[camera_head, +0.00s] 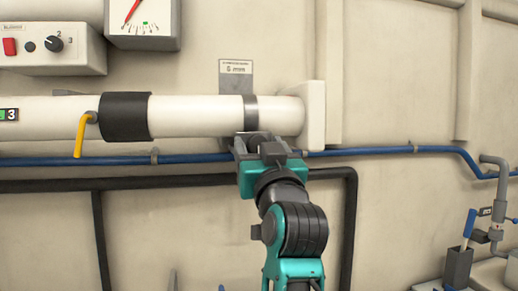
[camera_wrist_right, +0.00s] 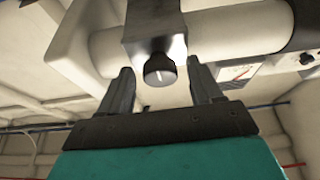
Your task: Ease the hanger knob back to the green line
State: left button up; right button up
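The hanger knob (camera_wrist_right: 160,72) is a dark round knob with a short white mark, on the underside of the metal pipe hanger (camera_wrist_right: 152,28) in the right wrist view. My right gripper (camera_wrist_right: 161,80) is open, its two fingers standing on either side of the knob with visible gaps. In the head view my right gripper (camera_head: 266,147) is just below the metal band (camera_head: 251,112) on the white pipe, and the knob is not clearly seen there. I see no green line on or around the knob. My left gripper is not in view.
A white gauge (camera_head: 143,12) with a red needle and a small green mark hangs upper left, beside a switch box (camera_head: 52,50). The white pipe (camera_head: 195,116) has a black sleeve and a yellow lever (camera_head: 81,135). A blue pipe (camera_head: 385,151) runs behind my gripper.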

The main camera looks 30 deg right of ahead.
jog(key=c, duration=1)
jog(key=n+y+p, duration=0.1)
jog(key=n, duration=0.1)
jog(key=n+y+p, duration=0.1)
jog(key=p, duration=0.1)
jog(key=shift+d+r+n+t, duration=0.1)
jog(key=shift+r+n+t, duration=0.1)
jog(key=shift+n+t, duration=0.15)
jog(key=shift+f+n+y, duration=0.15)
jog(key=shift+n+y, duration=0.55)
jog(key=shift+n, duration=0.35)
jog(key=o, duration=1)
jog(key=shift+c, duration=0.2)
jog(key=shift+o, duration=0.4)
jog(key=shift+s+f, duration=0.1)
